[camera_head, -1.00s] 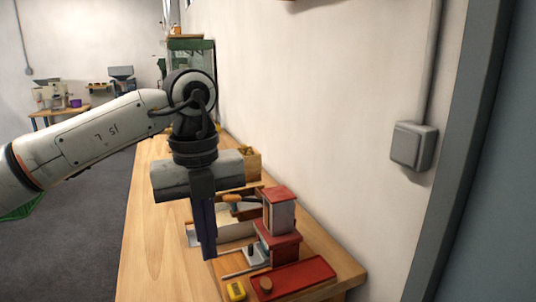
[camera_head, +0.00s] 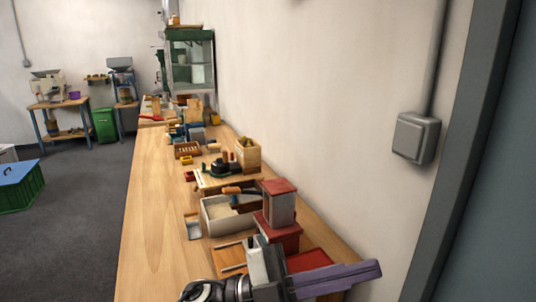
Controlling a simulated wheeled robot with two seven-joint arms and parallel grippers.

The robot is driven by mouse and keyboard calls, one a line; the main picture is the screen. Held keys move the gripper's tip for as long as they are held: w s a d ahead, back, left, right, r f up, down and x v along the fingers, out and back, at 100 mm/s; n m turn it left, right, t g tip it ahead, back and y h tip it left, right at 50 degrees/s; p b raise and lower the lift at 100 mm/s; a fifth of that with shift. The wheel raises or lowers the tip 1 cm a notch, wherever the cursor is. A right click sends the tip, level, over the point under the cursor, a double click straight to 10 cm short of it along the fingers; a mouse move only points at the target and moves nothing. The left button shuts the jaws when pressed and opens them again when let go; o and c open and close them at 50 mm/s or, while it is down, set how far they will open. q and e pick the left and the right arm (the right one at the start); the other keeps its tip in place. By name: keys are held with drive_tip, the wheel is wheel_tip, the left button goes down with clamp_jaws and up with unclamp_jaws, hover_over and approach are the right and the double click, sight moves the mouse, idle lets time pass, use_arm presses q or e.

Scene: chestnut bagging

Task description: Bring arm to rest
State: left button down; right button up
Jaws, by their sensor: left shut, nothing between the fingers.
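My left gripper (camera_head: 368,272) is at the bottom of the head view, low over the near end of the wooden bench (camera_head: 155,235). Its dark purple-grey fingers lie together, shut and empty, and point right toward the wall. Only the wrist and gripper of my left arm show; the rest is below the frame. The gripper partly covers a red tray (camera_head: 308,260) in front of a red-and-grey box-shaped device (camera_head: 280,205). I cannot tell whether it touches them. My right gripper is not in view.
A light bin with pale contents (camera_head: 205,222), a wooden box (camera_head: 247,155) and several tools line the bench's wall side. The bench's left strip is clear. A grey wall box (camera_head: 415,138) hangs at right. A green crate (camera_head: 20,192) stands on the floor.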

use_arm(q)
drive_tip(key=w+a+f+n+t+y, duration=0.65)
drive_tip(key=a+f+n+t, duration=0.3)
drive_tip(key=n+t, duration=0.65)
drive_tip(key=s+a+f+n+t+y, duration=0.1)
drive_tip(key=a+f+n+y, duration=0.35)
drive_tip(key=f, duration=0.35)
drive_tip(key=a+f+n+y, duration=0.3)
drive_tip(key=a+f+y, duration=0.15)
drive_tip(key=f, duration=0.35)
drive_tip(key=s+a+f+n+g+y, duration=0.1)
drive_tip(key=s+a+f+g+y, duration=0.1)
drive_tip(key=s+a+f, duration=0.3)
drive_tip(key=s+a+f+n+g+y, duration=0.2)
drive_tip(key=s+a+f+g, duration=0.3)
drive_tip(key=s+f, duration=0.8)
drive_tip(key=shift+s+a+f, duration=0.2)
drive_tip(key=shift+s+f, duration=0.05)
drive_tip(key=shift+f, duration=0.1)
